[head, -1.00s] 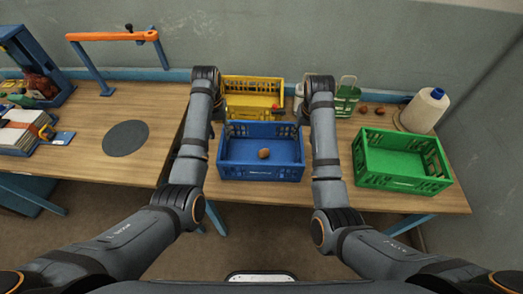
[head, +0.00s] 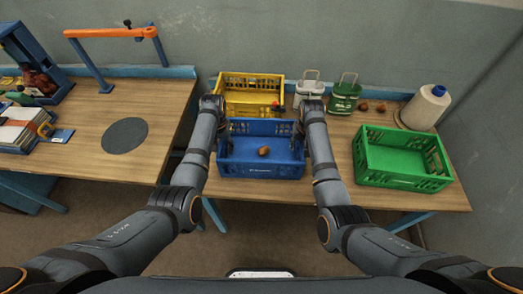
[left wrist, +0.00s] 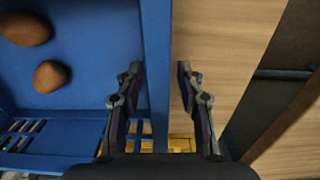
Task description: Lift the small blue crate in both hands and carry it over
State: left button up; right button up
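The small blue crate (head: 260,170) stands on the right-hand table, with a brown roundish item (head: 263,152) inside. The left wrist view shows two brown items in it. My left gripper (head: 226,138) is at the crate's left wall. In the left wrist view its fingers (left wrist: 159,80) are apart, one on each side of the wall (left wrist: 157,50), with gaps to it. My right gripper (head: 299,135) is at the crate's right wall. Its fingers are mostly hidden by the arm, so I cannot tell their opening.
A yellow crate (head: 250,83) stands close behind the blue one. A green crate (head: 375,178) stands to the right.

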pick_arm(q)
grip_shut()
pick_arm(e)
grip_shut()
pick_arm(q)
jog(key=shift+r, duration=0.1)
pick_arm(e)
jog(key=shift+r, duration=0.1)
